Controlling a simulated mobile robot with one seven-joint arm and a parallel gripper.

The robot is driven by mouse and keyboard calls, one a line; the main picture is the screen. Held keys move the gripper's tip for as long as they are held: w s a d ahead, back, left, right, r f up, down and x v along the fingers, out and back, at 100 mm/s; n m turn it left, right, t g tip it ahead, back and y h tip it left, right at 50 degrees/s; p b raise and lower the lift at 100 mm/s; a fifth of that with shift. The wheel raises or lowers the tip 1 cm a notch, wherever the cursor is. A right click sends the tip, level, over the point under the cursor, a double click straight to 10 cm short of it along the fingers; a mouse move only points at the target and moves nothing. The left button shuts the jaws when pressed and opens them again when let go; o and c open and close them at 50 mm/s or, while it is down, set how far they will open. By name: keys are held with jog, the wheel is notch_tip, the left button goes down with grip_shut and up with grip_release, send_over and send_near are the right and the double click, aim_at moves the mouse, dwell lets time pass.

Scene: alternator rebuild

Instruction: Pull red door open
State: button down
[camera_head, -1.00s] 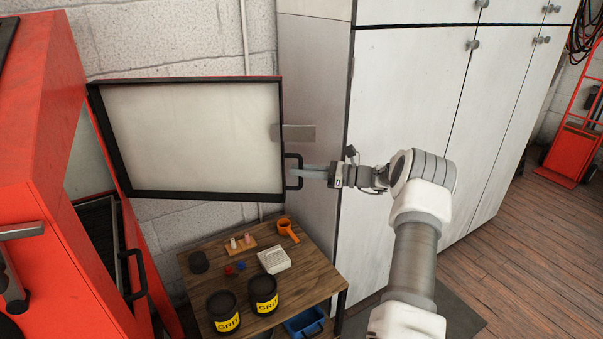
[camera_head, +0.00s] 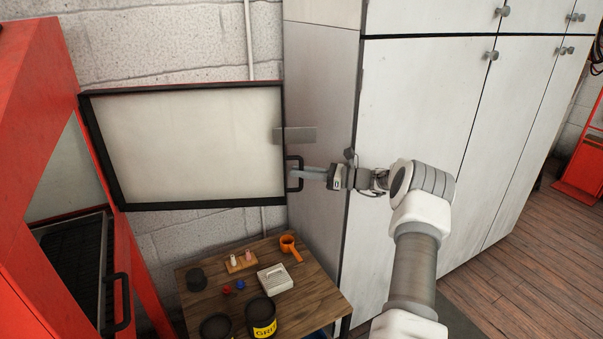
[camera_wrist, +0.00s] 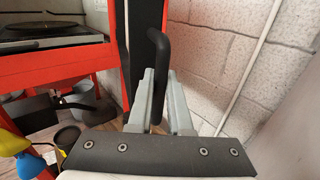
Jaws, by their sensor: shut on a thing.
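The red door (camera_head: 185,150) of the red cabinet (camera_head: 35,150) stands swung wide, its pale inner face with a black frame toward the head camera. Its black handle (camera_head: 294,174) is at the free edge on the right. My gripper (camera_head: 300,174) is shut on this handle, reaching in from the right. In the wrist view the black handle (camera_wrist: 163,55) rises between the two grey fingers (camera_wrist: 160,100), with the door's edge just left of it. The cabinet's interior is partly in view at the left.
A tall white cabinet (camera_head: 430,110) stands close at the right. A block wall (camera_head: 180,40) is behind the door.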

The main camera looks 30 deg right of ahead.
dwell(0.3)
jog(key=c, duration=1.1)
grip_release()
jog(key=v, duration=1.7)
jog(key=shift+s+d, duration=0.15)
jog(key=shift+s, duration=0.05)
